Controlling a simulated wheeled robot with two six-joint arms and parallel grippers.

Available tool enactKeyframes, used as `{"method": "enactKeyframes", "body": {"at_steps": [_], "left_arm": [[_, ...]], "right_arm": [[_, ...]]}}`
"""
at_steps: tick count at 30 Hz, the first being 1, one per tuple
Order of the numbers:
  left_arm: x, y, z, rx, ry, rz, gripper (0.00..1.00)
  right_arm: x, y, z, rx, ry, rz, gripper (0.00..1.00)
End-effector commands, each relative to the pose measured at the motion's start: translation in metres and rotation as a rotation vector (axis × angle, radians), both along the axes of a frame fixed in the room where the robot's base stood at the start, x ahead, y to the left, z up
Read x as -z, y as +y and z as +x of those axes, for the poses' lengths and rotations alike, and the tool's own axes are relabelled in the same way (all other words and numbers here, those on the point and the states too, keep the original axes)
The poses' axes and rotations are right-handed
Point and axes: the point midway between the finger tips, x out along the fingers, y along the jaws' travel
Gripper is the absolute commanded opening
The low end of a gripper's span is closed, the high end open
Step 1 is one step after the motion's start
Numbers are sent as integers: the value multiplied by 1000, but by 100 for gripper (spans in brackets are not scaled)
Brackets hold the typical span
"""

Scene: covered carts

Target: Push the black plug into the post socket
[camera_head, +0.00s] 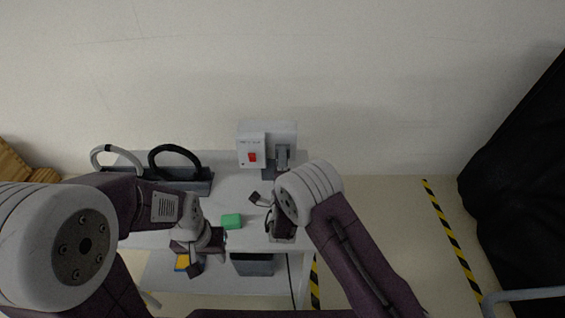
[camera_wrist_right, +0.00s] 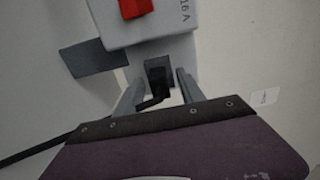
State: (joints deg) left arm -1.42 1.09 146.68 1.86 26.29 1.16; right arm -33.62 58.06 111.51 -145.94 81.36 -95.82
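The post (camera_head: 252,157) is a light grey box with a red switch on the cart; its grey socket part (camera_head: 283,153) is to the right of the switch. In the right wrist view the post (camera_wrist_right: 160,28) fills the top. The black plug (camera_wrist_right: 158,75) shows against the socket part, with a bent black tail below it; how deep it sits, I cannot tell. My right gripper (camera_wrist_right: 160,82) has its fingers on both sides of the plug, with gaps visible.
A green block (camera_head: 231,221) lies on the white cart top (camera_head: 235,190). A grey rack with a grey and a black loop (camera_head: 175,150) stands at the back left. A black cable (camera_head: 291,275) hangs over the front. A black covered thing (camera_head: 520,170) stands at right.

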Motion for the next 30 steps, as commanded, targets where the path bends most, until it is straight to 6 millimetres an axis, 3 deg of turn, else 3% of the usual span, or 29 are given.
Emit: {"method": "enactKeyframes", "body": {"at_steps": [5,12,18,30], "left_arm": [[2,0,0,0,0,0,36],[11,0,0,0,0,0,36],[13,0,0,0,0,0,36],[13,0,0,0,0,0,36]], "right_arm": [[2,1,-8,-1,3,0,46],[3,2,-60,-5,3,-2,46],[1,1,-87,-2,1,-1,46],[0,0,-90,0,0,0,46]]}}
